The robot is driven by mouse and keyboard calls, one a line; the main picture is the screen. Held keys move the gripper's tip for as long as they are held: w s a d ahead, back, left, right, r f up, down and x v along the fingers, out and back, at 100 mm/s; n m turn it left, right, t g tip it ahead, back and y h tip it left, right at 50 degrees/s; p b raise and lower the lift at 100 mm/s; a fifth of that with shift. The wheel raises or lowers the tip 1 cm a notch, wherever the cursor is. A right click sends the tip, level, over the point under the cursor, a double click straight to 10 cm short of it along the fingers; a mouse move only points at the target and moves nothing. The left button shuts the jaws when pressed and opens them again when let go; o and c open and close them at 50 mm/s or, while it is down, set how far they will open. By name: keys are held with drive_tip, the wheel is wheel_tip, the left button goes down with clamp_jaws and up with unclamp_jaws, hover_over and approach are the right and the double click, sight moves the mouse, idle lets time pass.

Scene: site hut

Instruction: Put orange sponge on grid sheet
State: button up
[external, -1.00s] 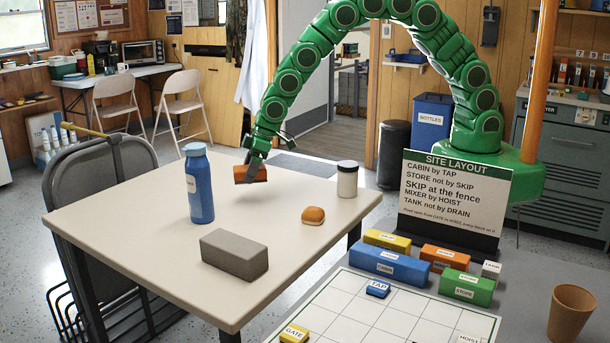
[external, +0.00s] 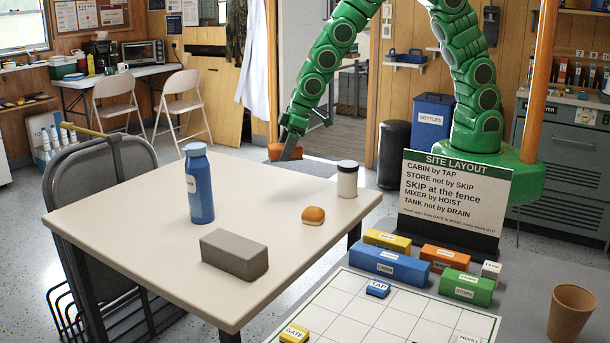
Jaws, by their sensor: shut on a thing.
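The orange sponge (external: 277,152) is a small orange block in my gripper (external: 290,148). My gripper is shut on it and holds it near the far edge of the cream table, to the left of the white jar. The fingers partly hide the sponge. The grid sheet (external: 408,325) is a white sheet with green lines on the grey surface at the lower right, cut off by the picture's bottom edge. On it are a blue TAP block (external: 377,289), a yellow GATE block (external: 294,334) and a HOIST label (external: 467,340).
The cream table (external: 130,215) bears a blue bottle (external: 199,185), grey block (external: 234,254), bun (external: 313,215) and white jar (external: 347,180). Labelled blocks, including the blue CABIN (external: 389,266), line the sheet's far edge before a sign (external: 455,195). A brown cup (external: 571,312) stands right.

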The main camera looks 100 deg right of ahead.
drive_tip(key=shift+s, duration=0.2)
drive_tip(key=s+a+r+m+h, duration=0.1)
drive_tip(key=s+a+m, duration=0.15)
drive_tip(key=a, duration=1.05)
drive_tip(key=s+a+m, duration=0.1)
drive_tip(key=s+a, duration=0.2)
drive_tip(key=a, duration=1)
drive_tip(key=s+a+m+h, duration=0.2)
drive_tip(key=s+a+m, duration=0.2)
drive_tip(key=s+a, duration=1.7)
drive_tip(key=shift+g, duration=0.5)
drive_tip(key=shift+w+a+f, duration=1.6)
drive_tip(key=shift+a+f, duration=0.1)
drive_tip(key=shift+a, duration=0.1)
drive_tip(key=shift+w+a+f, duration=1.65)
drive_tip(key=shift+a, duration=0.2)
drive_tip(key=shift+w+a+f, duration=1.6)
drive_tip(key=shift+a+f, duration=0.1)
drive_tip(key=shift+a, duration=0.1)
drive_tip(key=shift+f, duration=0.1)
